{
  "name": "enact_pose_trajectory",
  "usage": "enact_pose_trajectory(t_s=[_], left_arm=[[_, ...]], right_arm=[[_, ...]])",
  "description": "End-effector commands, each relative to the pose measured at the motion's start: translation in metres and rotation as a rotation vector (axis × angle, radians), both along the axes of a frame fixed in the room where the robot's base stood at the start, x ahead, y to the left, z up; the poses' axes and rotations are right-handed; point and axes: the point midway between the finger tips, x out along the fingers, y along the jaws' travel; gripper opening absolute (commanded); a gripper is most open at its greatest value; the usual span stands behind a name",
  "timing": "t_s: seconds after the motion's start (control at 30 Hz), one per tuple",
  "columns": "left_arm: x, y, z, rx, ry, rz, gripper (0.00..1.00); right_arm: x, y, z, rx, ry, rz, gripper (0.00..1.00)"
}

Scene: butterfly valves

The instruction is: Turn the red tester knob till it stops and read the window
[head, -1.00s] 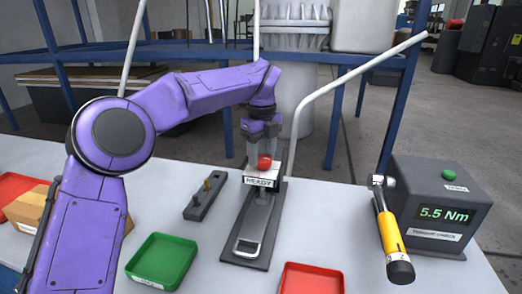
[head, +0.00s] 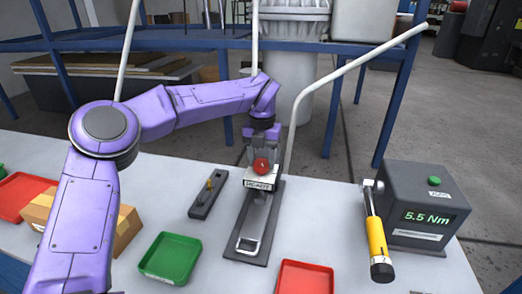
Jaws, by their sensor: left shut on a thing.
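The red tester knob (head: 261,166) stands at the far end of a dark grey tester base (head: 244,247) in the middle of the table. My left gripper (head: 262,152) comes down from behind and above and is shut on the knob, whose near face still shows. The window (head: 259,184) is a pale plate with dark lettering just below the knob. Its word is too small to read surely. My right gripper is out of view.
A grey box (head: 405,177) reading 5.5 Nm stands at the right, with a yellow-handled wrench (head: 376,237) against it. A green tray (head: 170,258), red trays (head: 305,278) and a narrow dark holder (head: 207,195) surround the tester. A cardboard box (head: 124,231) is at left.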

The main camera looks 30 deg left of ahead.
Motion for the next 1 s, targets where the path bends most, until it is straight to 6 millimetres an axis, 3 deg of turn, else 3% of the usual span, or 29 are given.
enact_pose_trajectory(t_s=[0.1,0.4,1.0], left_arm=[[0.001,0.000,0.006,-0.001,-0.003,-0.099,0.19],[0.001,-0.001,0.005,0.000,-0.004,-0.307,0.19],[0.001,-0.001,0.002,0.000,-0.005,-0.433,0.19]], right_arm=[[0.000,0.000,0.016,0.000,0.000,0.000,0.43],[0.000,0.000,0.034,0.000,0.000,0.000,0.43],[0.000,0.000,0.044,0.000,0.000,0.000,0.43]])
